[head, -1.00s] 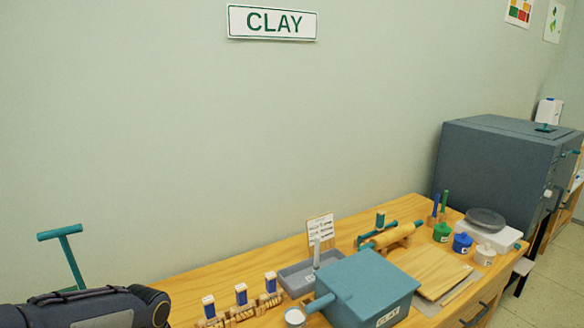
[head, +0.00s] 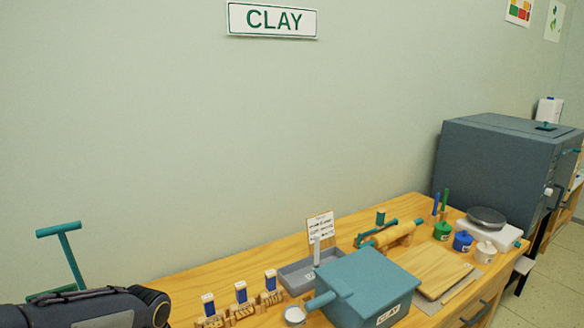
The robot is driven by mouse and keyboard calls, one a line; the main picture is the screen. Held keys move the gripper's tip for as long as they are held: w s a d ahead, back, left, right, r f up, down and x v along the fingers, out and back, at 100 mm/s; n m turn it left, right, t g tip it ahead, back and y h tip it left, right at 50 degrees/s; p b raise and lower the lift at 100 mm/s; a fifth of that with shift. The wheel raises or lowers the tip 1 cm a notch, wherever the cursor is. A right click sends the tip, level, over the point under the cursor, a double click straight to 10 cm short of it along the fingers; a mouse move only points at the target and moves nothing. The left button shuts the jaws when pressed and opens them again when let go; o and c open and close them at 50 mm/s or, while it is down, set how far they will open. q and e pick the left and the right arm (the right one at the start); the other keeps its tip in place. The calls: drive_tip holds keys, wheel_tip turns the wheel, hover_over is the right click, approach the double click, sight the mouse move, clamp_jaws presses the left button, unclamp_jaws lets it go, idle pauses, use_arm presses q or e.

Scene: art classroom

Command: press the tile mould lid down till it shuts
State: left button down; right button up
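No tile mould is clearly recognisable in the head view. A teal T-shaped handle (head: 62,240) stands up at the lower left, leaning a little. Part of its teal base (head: 52,293) shows, and the rest is hidden behind my dark arm. I cannot tell whether this belongs to the mould or whether any lid is open. My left arm lies across the lower left corner, and its gripper is out of the picture. My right gripper is not in view either.
A wooden bench (head: 232,270) runs along the wall. On it stand a blue-grey CLAY box (head: 368,285), a grey tray (head: 296,276), a wooden roller (head: 394,234), a wooden board (head: 432,270) and small lidded pots (head: 463,242). A dark cabinet (head: 497,160) stands at right.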

use_arm(q)
drive_tip(key=shift+f+b, duration=1.15)
drive_tip(key=shift+f, duration=0.15)
idle(3.4)
idle(0.6)
wheel_tip(320, 180, up, 9)
drive_tip(key=p, duration=0.7)
drive_tip(key=shift+s+r, duration=0.1)
drive_tip(key=s+d+r+t+h, duration=0.2)
drive_tip(key=s+r, duration=0.2)
drive_tip(key=s, duration=0.4)
drive_tip(key=s+d+r+n+t+h, duration=0.1)
drive_tip(key=s+d+r+t, duration=0.1)
drive_tip(key=s, duration=0.6)
drive_tip(key=shift+s+r+t+h, duration=0.4)
drive_tip(key=shift+r+t, duration=0.4)
drive_tip(key=shift+r, duration=0.1)
